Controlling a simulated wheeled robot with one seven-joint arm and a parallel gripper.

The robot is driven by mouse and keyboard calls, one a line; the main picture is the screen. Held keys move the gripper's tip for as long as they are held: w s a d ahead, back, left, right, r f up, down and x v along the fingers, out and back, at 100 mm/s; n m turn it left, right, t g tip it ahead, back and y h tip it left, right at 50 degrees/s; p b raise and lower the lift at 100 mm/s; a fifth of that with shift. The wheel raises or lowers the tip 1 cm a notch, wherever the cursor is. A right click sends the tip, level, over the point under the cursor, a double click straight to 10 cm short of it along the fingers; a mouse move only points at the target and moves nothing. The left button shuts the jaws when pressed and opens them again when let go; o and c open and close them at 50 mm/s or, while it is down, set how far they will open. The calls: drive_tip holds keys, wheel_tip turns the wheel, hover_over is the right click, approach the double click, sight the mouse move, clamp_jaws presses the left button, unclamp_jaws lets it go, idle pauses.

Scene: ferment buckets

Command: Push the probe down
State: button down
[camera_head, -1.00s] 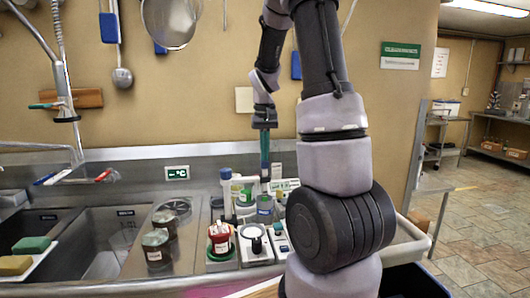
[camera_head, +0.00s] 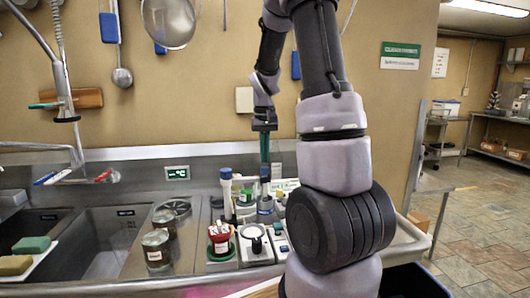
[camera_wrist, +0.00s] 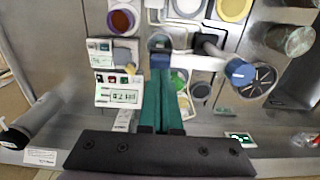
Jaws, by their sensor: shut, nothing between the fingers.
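My gripper (camera_head: 264,163) points straight down over the row of devices beside the sink. Its green fingers are together with nothing between them, and they show in the wrist view (camera_wrist: 158,75). A blue-grey capped piece (camera_wrist: 160,43), which looks like the probe's top, is at the fingertips in the wrist view. I cannot tell whether the fingers touch it. A jar with a blue band (camera_head: 265,207) stands below the gripper; the probe's lower part is hidden. A white meter with a display (camera_wrist: 121,95) is beside the fingers in the wrist view.
A blue-capped upright post (camera_head: 226,174) stands close left of the gripper; its cap shows in the wrist view (camera_wrist: 240,72). A red-filled jar (camera_head: 219,234), a white device with a black knob (camera_head: 256,243) and dark jars (camera_head: 156,250) stand nearer. The sink (camera_head: 110,235) is left.

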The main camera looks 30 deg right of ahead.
drive_tip(key=shift+r, duration=1.85)
idle(0.6)
